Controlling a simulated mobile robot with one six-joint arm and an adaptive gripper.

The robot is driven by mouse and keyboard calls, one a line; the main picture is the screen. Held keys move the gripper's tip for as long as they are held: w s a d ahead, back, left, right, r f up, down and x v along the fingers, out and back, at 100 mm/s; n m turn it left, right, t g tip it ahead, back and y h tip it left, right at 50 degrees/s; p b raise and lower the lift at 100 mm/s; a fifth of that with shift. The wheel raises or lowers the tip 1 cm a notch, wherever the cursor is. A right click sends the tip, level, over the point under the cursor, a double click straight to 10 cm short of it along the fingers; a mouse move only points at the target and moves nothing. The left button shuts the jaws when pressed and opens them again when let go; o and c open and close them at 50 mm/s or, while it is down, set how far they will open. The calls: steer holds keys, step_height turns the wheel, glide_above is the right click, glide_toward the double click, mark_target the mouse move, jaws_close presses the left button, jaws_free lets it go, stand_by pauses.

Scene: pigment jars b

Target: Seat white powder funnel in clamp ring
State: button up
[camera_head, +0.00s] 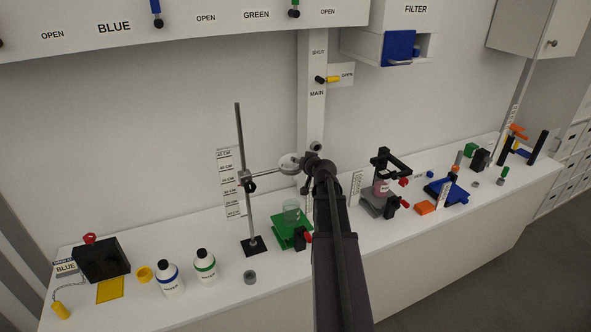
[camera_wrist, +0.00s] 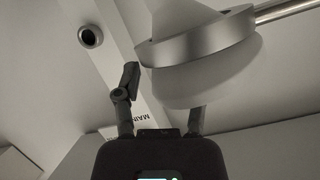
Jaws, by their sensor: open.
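The white powder funnel (camera_head: 287,159) sits in the clamp ring beside my gripper in the head view. In the wrist view the picture is upside down; the pale funnel (camera_wrist: 193,82) shows on both sides of the silver clamp ring (camera_wrist: 197,42), which goes around it. The funnel looks roughly upright, but I cannot tell whether it rests fully on the ring. My gripper (camera_head: 310,165) is open, close to the funnel. In the wrist view its fingers (camera_wrist: 162,100) are spread; the funnel partly hides the right one. I cannot tell whether either finger touches it.
The ring's arm joins an upright rod (camera_head: 242,160) on a black base. A glass beaker (camera_head: 291,211) stands on a green platform (camera_head: 283,238) below. White bottles (camera_head: 205,267) stand at left. My arm hides part of the bench.

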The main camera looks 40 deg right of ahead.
jaws_close()
steer(key=shift+r, duration=0.2)
stand_by(0.4)
step_height(320, 180, up, 10)
steer(key=p, duration=1)
steer(key=shift+f, duration=0.2)
stand_by(0.3)
steer(key=shift+w+r, duration=0.1)
